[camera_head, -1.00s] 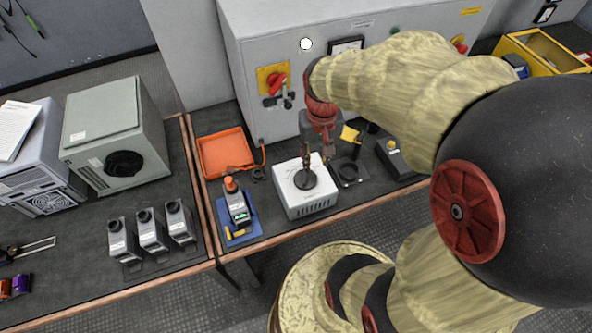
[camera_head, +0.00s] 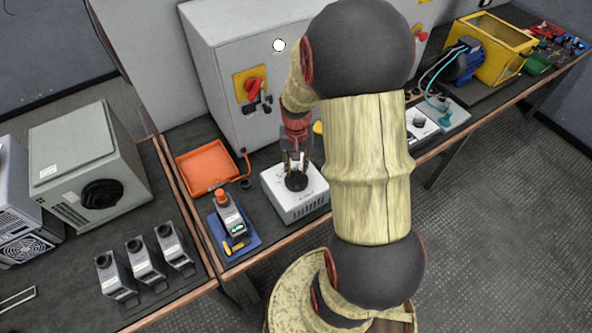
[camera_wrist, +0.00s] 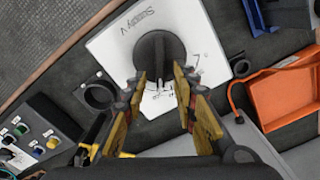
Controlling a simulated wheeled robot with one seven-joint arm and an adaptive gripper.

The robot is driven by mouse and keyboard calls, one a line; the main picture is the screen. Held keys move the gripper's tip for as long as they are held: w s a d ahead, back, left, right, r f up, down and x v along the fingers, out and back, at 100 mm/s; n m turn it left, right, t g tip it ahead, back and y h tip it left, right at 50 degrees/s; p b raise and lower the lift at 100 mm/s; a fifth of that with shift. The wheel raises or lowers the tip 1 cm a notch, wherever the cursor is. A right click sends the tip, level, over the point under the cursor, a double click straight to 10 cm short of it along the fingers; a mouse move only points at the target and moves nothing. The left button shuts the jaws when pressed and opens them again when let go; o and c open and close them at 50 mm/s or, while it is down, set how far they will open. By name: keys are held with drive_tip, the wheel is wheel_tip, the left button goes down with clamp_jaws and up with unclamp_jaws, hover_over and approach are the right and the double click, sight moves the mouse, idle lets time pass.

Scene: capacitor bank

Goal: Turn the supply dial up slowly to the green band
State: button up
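The supply unit (camera_head: 300,207) is a white box with a round black dial (camera_head: 297,182) on its top. In the wrist view the dial (camera_wrist: 160,52) sits on the white face, marked "Supply V", with fine scale marks beside it. My gripper (camera_head: 295,160) points down at the dial. In the wrist view its two fingers (camera_wrist: 159,77) are apart, with their tips at the two sides of the dial's near part. Whether they touch it I cannot tell. I cannot make out a green band or the dial's exact setting.
An orange tray (camera_head: 206,167) and a blue mat (camera_head: 235,227) with a handheld meter (camera_head: 231,212) lie left of the unit. A grey cabinet (camera_head: 225,75) with a red switch (camera_head: 254,87) stands behind. My arm hides the bench right of the unit.

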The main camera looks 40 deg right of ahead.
drive_tip(key=shift+f, duration=0.65)
drive_tip(key=c, duration=0.3)
drive_tip(key=c, duration=0.4)
clamp_jaws()
